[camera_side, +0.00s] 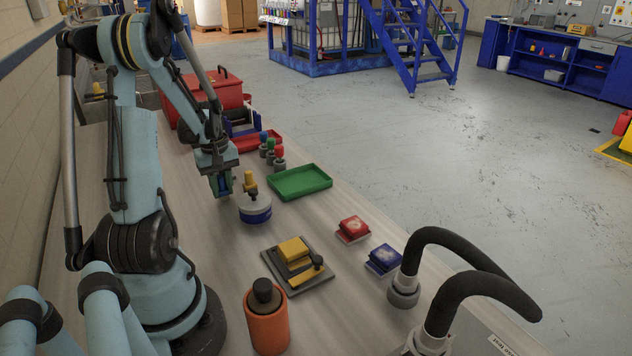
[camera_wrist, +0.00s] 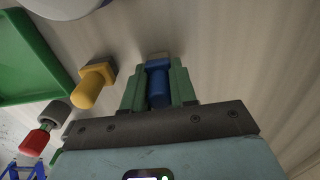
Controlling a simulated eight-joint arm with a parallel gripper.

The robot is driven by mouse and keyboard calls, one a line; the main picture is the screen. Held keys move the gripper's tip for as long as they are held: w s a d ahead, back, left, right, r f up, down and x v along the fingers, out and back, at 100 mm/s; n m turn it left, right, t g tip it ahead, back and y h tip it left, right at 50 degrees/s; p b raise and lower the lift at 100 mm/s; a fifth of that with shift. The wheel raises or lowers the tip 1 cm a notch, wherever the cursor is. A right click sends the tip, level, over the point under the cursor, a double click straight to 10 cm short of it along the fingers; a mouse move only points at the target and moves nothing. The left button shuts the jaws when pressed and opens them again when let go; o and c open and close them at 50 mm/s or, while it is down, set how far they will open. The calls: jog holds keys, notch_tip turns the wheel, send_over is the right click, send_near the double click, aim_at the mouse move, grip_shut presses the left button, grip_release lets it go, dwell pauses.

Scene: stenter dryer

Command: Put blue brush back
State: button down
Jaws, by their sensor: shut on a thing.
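My gripper (camera_side: 221,184) is low over the left part of the bench, in the side view. Its green fingers (camera_wrist: 158,90) are shut on the blue brush (camera_wrist: 158,88), with a finger on either side of its handle. The brush's blue block end shows beyond the fingertips in the wrist view. In the side view the fingers hide most of the brush. I cannot tell whether it touches the bench. A yellow brush (camera_side: 250,184) stands just right of my gripper and also shows in the wrist view (camera_wrist: 94,84).
A white and blue round tub (camera_side: 255,209) is close to the yellow brush. A green tray (camera_side: 300,182) lies to the right. Several grey holders with coloured tops, one red (camera_side: 279,155), stand behind. A dark plate with yellow blocks (camera_side: 294,252) lies nearer the camera.

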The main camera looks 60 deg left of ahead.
aim_at(220, 176)
jog(key=shift+f, duration=0.15)
jog(key=c, duration=0.9)
grip_release()
notch_tip(220, 176, up, 12)
jog(key=shift+r, duration=0.1)
jog(key=w+d+r+m+t+y, duration=0.1)
jog(key=w+d+m, duration=0.3)
jog(key=d, duration=0.3)
jog(key=w+d+m+t, duration=0.2)
jog(key=w+d+m, duration=0.15)
jog(key=d, duration=0.45)
jog(key=w+d+r+m+t+y, duration=0.1)
jog(key=w+d+m, duration=0.3)
jog(key=d, duration=0.3)
jog(key=s+d+f+m+t+h, duration=0.1)
jog(key=d+m+t+h, duration=0.1)
jog(key=d+m, duration=0.4)
jog(key=d+t, duration=0.1)
jog(key=d, duration=0.4)
jog(key=shift+d, duration=0.3)
jog(key=shift+m, duration=0.25)
